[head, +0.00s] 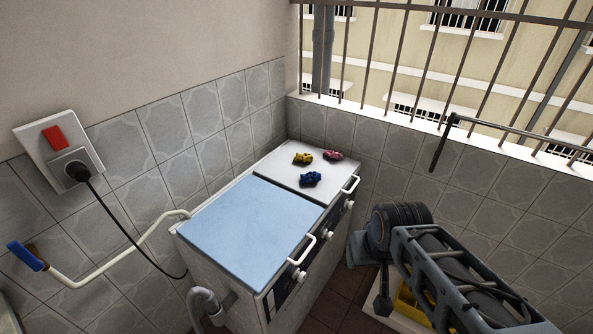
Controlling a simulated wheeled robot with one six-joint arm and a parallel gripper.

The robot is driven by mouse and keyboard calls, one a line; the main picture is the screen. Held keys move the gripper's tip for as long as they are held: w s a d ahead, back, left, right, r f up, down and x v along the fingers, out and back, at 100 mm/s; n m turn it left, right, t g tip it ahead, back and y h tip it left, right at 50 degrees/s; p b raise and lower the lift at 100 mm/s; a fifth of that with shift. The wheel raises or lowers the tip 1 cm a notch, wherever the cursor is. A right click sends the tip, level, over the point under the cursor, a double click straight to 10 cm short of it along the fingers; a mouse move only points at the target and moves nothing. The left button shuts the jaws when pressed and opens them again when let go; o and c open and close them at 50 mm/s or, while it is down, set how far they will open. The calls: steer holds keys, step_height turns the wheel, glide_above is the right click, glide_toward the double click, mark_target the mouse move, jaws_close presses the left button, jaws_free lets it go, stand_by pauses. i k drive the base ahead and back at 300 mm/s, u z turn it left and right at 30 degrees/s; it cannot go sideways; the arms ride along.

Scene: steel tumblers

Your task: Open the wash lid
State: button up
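A twin-tub washing machine stands against the tiled wall. Its larger light blue lid (250,232), which looks like the wash lid, lies flat and shut on the near left part. A white bar handle (302,250) sits at that lid's front right edge. The smaller white lid (285,170) beside it is also shut, with its own handle (350,184). My arm reaches in from the lower right. What seems to be my gripper (358,250) is right of the machine's front, apart from both handles. Its fingers cannot be made out.
A yellow toy car (303,158), a pink one (333,155) and a blue one (311,179) lie on the white lid. A blue-handled pipe (75,281), grey hose (206,305) and plugged socket (70,165) are at left. A white-rimmed yellow container (405,305) stands under my arm.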

mark_target(251, 230)
steer(key=z, duration=0.05)
steer(key=k, duration=1.15)
steer(key=u, duration=0.75)
steer(key=i, duration=0.95)
steer(key=z, duration=0.3)
